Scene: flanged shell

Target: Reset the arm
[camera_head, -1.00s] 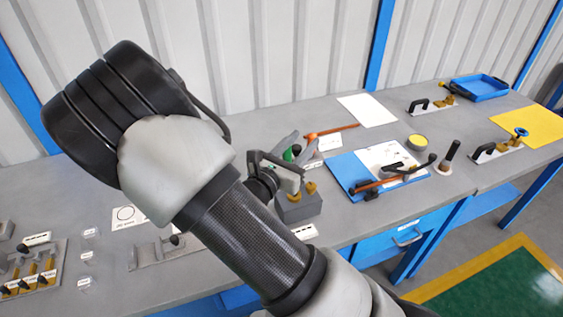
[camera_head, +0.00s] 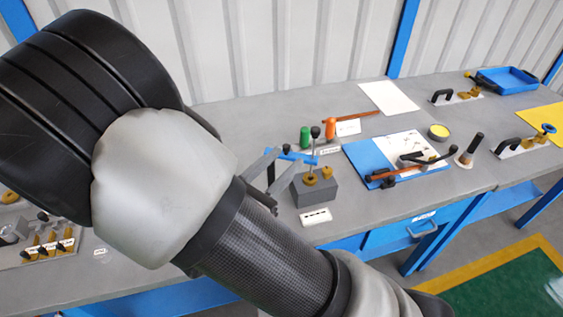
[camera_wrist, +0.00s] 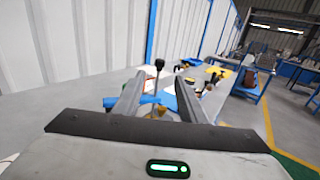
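My gripper (camera_head: 279,163) is above the workbench, beside a grey block (camera_head: 315,189) with brass-coloured knobs (camera_head: 327,171). In the wrist view my gripper (camera_wrist: 160,84) has its two grey fingers apart, with a wide gap. A black-knobbed stem (camera_wrist: 159,66) shows upright in that gap, and a blue bar (camera_wrist: 148,99) shows low between the fingers. I cannot tell whether the fingers touch the bar. In the head view my arm covers the left middle of the bench.
The grey workbench (camera_head: 240,116) carries a green cylinder (camera_head: 304,137), an orange cylinder (camera_head: 330,128), a blue folder (camera_head: 364,165), toggle clamps (camera_head: 523,143) and a blue tray (camera_head: 507,80). A corrugated wall (camera_head: 270,45) stands behind. Some bare bench lies at the back middle.

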